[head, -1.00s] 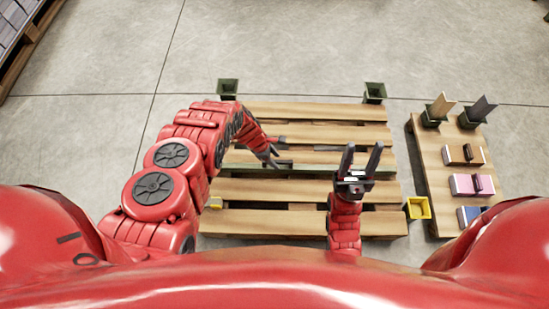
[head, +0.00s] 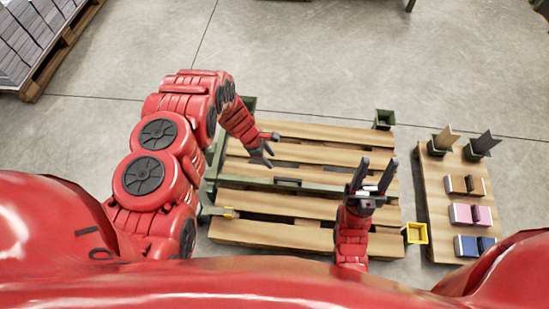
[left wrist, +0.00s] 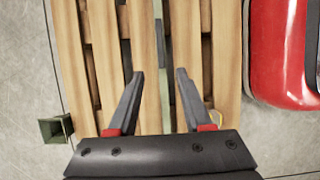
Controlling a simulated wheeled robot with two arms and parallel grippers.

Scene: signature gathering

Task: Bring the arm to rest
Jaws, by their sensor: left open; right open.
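My left gripper (head: 269,147) is open and empty above the left half of the wooden pallet (head: 320,131). Its arm arches in from the left. In the left wrist view, its two dark fingers (left wrist: 160,75) are spread over the slats, with nothing between them but the pallet below. My right gripper (head: 376,178) is open and empty, fingers pointing away from me, over the pallet's right side. Part of the pallet is hidden under both arms.
A yellow open box (head: 416,234) lies by the pallet's near right corner. A narrow wooden board (head: 436,192) at right carries boxes and dark holders with upright panels. A dark green cup-like piece (head: 384,119) stands at the far right corner. Stacked boxes (head: 35,30) stand far left.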

